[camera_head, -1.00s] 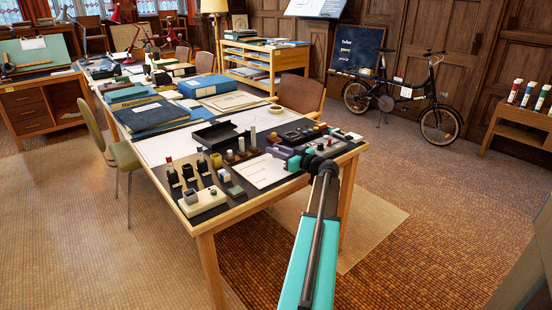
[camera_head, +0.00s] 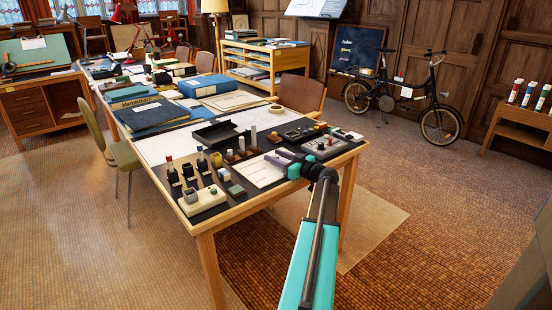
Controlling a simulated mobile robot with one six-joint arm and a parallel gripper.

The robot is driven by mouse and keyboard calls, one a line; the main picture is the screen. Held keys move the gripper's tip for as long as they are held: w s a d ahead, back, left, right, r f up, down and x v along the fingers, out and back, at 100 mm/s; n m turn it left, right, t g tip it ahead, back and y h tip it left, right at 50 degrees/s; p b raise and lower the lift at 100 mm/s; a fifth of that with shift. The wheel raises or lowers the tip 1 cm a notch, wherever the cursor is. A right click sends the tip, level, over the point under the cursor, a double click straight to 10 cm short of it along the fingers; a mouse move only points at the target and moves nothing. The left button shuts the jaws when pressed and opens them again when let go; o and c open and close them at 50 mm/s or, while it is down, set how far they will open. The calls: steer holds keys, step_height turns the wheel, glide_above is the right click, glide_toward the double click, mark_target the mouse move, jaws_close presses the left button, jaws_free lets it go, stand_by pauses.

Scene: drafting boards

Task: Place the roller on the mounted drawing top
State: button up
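My gripper (camera_head: 279,158) is at the end of my teal and black arm, over the right part of the near table (camera_head: 225,216). Its pale purple end is low over a white sheet (camera_head: 259,171); contact and finger opening are too small to tell. I cannot single out the roller with certainty among the small items there. A tilted green drawing board (camera_head: 38,56) stands on a wooden desk at the far left, with a dark and wooden tool across it. Another tilted pale board (camera_head: 316,7) shows at the top. I cannot tell which is the mounted drawing top.
Bottles (camera_head: 172,170), a pale block with cups (camera_head: 202,203), a black tray (camera_head: 216,134) and a grey knobbed device (camera_head: 324,147) crowd the table. Blue binders (camera_head: 152,116) lie behind. A green chair (camera_head: 123,154) stands left. Floor at right is clear up to the bicycle (camera_head: 402,95).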

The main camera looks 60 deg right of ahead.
steer(key=shift+r+p, duration=0.2)
steer(key=shift+p, duration=0.1)
steer(key=v, duration=1.2)
steer(key=shift+f, duration=0.1)
stand_by(0.7)
